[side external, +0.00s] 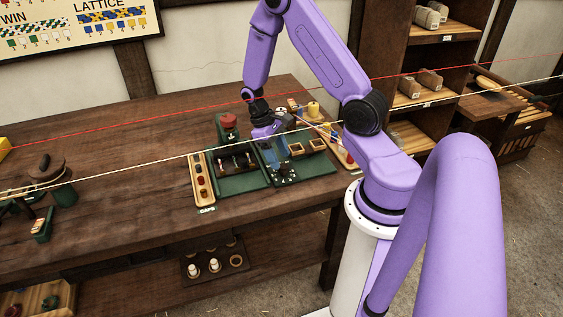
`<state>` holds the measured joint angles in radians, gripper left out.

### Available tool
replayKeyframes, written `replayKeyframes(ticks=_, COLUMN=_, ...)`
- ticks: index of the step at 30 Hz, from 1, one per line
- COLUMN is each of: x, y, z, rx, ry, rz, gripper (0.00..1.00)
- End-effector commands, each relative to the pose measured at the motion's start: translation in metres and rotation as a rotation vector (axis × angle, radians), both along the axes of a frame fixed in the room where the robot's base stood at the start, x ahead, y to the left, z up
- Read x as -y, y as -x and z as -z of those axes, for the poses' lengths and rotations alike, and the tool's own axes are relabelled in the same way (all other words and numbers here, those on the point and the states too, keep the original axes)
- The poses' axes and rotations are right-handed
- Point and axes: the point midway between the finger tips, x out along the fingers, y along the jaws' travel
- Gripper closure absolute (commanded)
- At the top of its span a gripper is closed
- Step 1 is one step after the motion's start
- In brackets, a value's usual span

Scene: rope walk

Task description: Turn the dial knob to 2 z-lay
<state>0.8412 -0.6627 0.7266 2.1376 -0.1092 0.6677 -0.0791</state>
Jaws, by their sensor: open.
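My gripper (267,145) is above the green bench fixture (300,178), pointing down, near its left part. It is open, and its fingertips are small and dark in this view. A dark round shape with pale marks (284,170) on the front of the fixture may be the dial knob. It sits just below and in front of my gripper. I cannot read its setting or any label, and I cannot tell whether my fingers touch anything.
A wooden tray of coloured caps (201,181) lies to the left. A red-topped piece (229,120) stands behind the green fixtures. A red rope (150,116) and a pale rope (130,168) stretch across the view. The bench top (120,140) has free room at left.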

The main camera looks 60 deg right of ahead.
Motion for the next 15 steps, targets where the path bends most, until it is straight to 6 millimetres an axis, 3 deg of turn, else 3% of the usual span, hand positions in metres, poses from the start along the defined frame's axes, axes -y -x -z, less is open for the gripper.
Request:
replayKeyframes(ticks=6, x=0.000, y=0.009, z=0.021, rx=-0.002, ry=0.000, rz=0.000, gripper=0.41)
replayKeyframes(ticks=15, x=0.000, y=0.011, z=0.027, rx=0.000, ry=0.001, rz=0.000, gripper=0.41)
